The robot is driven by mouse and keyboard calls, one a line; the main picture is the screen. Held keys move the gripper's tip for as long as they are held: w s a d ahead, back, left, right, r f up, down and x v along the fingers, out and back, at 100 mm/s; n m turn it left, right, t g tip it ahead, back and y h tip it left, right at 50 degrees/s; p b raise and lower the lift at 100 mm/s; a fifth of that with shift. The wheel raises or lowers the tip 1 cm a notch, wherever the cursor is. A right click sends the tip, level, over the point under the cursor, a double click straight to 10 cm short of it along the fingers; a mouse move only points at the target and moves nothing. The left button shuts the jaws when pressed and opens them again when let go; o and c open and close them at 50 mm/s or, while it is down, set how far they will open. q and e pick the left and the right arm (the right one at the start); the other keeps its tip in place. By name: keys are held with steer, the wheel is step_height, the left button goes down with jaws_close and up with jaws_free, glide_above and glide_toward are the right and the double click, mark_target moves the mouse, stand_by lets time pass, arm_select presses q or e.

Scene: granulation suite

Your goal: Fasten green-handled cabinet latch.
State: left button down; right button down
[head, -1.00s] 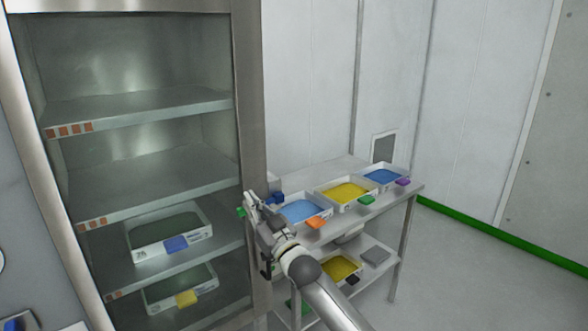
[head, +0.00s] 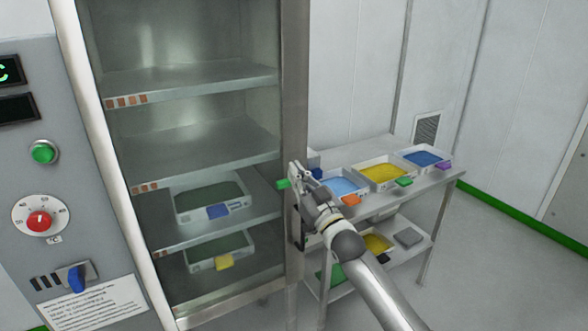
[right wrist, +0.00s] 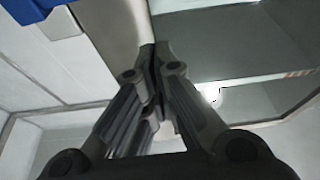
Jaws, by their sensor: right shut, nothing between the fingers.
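The green latch handle (head: 283,184) sits on the right front post of the steel cabinet (head: 295,90), about level with the shelf holding the upper tray. My right gripper (head: 294,172) is at the post, just right of and slightly above the handle. Its fingers are closed together and empty. In the right wrist view the shut fingers (right wrist: 158,62) point at the cabinet's edge, and the green handle does not show there. Whether the fingers touch the handle or post I cannot tell. My left gripper is out of view.
Cabinet shelves hold a tray with a blue tag (head: 216,211) and one with a yellow tag (head: 222,263). A control panel (head: 75,190) stands left. A steel cart (head: 445,184) with several colored trays stands close right of the cabinet. Open floor lies farther right.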

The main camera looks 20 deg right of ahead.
steer(key=b+v, duration=0.1)
steer(key=v, duration=0.5)
steer(key=shift+s, duration=0.3)
steer(key=shift+f, duration=0.15)
